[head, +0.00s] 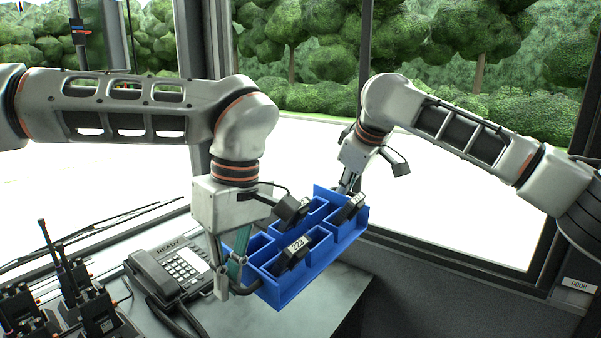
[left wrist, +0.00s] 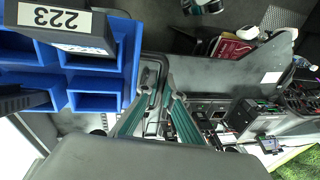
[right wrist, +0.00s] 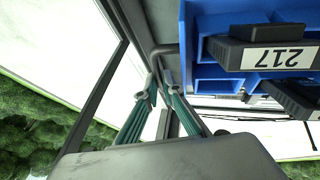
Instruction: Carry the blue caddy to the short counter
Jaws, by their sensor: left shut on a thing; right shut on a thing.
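The blue caddy (head: 290,285) is an open divided box in the middle of the head view, above a dark grey counter (head: 345,290). It holds several black devices, one labelled 223 (head: 297,246); a label 217 (right wrist: 282,57) shows in the right wrist view. My left gripper (head: 232,278) is shut on the caddy's near left end, at a dark handle bar beside the blue wall (left wrist: 128,65). My right gripper (head: 346,184) is shut at the far end, on a similar dark handle (right wrist: 163,50). A gap between caddy and counter is hard to judge.
A desk phone (head: 175,265) stands just left of the caddy. Several black radios (head: 75,300) with antennas stand at the lower left. Large windows and a dark window post (head: 365,60) lie behind. The counter's right edge drops off below the caddy.

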